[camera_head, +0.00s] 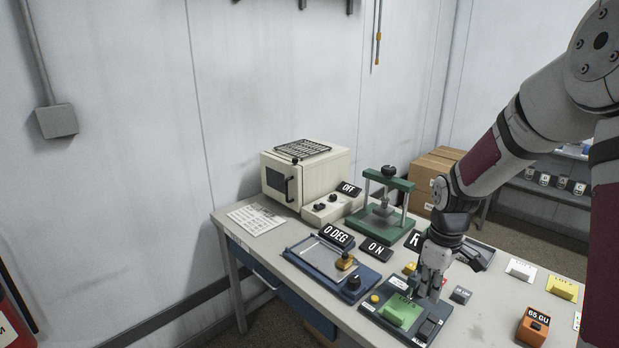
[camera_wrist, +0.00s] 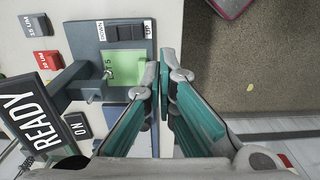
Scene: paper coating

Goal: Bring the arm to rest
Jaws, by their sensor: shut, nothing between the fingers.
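My gripper (camera_head: 432,287) points down over the front right part of the table, above a dark device (camera_head: 428,330) with a green block (camera_head: 400,313) on it. My arm comes in from the upper right, bent at the elbow. In the wrist view, the teal-padded fingers of my gripper (camera_wrist: 163,72) are shut with nothing between them. Their tips lie beside the green block (camera_wrist: 122,68) and the DOWN/UP switches (camera_wrist: 124,32); I cannot tell whether they touch anything.
A blue coating board (camera_head: 330,262) lies left of my gripper on the table (camera_head: 490,318). Behind stand a green press (camera_head: 388,182) and a cream oven (camera_head: 325,178). An orange gauge (camera_head: 533,326) and a yellow block (camera_head: 562,288) stand at the right. Bare floor (camera_wrist: 265,75) shows beyond the table edge.

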